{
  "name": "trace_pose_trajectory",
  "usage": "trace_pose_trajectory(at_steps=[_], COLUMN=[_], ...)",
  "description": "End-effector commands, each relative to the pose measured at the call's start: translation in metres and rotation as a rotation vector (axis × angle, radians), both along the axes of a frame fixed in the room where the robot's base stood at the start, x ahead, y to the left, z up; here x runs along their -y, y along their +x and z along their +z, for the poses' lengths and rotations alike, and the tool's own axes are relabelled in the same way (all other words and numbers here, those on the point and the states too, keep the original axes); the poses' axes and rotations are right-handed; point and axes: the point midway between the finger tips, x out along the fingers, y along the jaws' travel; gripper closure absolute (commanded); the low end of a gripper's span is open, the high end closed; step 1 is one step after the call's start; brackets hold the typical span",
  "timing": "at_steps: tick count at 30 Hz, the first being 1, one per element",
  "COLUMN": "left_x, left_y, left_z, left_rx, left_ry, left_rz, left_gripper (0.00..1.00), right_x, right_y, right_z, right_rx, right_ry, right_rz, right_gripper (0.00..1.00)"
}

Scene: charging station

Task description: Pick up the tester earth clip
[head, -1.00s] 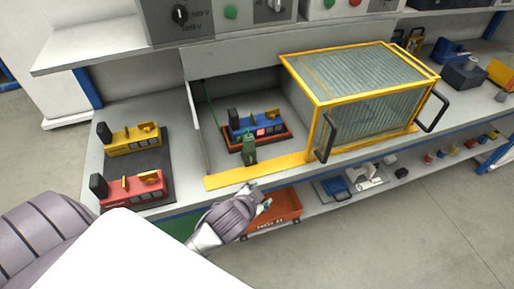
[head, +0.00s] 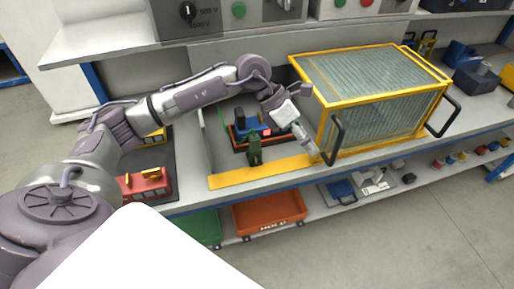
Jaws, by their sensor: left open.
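The green earth clip (head: 254,152) stands upright at the front of the blue unit (head: 247,131) in the open bay, near the yellow sill strip. My left arm reaches in from the left and arches over the bay. My left gripper (head: 312,149) points down to the right of the clip, apart from it, close to the front left corner of the yellow cage. It is open and I see nothing in it. My right gripper is not in view.
The yellow-framed cage (head: 375,75) with a black handle (head: 334,139) stands right beside my left gripper. The red unit (head: 146,184) sits at the left on a dark mat. An orange bin (head: 270,213) and a green bin (head: 202,228) are below the bench edge.

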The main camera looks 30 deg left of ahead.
Motion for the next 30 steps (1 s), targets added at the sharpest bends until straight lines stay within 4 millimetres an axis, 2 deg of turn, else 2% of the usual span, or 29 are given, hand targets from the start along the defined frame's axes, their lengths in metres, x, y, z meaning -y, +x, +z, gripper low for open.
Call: trace_pose_trajectory(at_steps=[1, 3, 6, 9, 11, 14, 21, 24, 30], left_x=[-0.037, -0.082, -0.131, -0.157, -0.164, -0.165, -0.160, -0.159, -0.157], left_y=[0.006, 0.007, 0.005, 0.002, 0.001, 0.002, 0.005, 0.007, 0.007], left_z=[0.000, 0.002, 0.009, 0.014, 0.013, 0.001, -0.046, -0.060, -0.073], left_rx=[0.005, -0.012, -0.044, -0.067, -0.076, -0.082, -0.082, -0.081, -0.079], left_ry=[0.145, 0.319, 0.494, 0.584, 0.608, 0.615, 0.610, 0.610, 0.610], left_rz=[0.004, 0.014, 0.040, 0.059, 0.064, 0.064, 0.062, 0.063, 0.062], left_gripper=[0.44, 0.44, 0.44, 0.44, 0.44, 0.44, 0.44, 0.44, 0.44], right_x=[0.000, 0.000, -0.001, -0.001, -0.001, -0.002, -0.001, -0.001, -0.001], right_y=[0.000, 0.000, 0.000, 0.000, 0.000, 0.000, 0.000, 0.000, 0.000], right_z=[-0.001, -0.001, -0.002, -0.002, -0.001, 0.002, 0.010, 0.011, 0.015], right_rx=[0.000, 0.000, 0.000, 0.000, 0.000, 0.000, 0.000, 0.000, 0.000], right_ry=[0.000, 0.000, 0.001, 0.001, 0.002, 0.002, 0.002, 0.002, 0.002], right_rz=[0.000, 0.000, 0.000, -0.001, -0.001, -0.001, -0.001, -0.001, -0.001], right_gripper=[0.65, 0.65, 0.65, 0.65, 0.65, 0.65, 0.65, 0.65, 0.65])
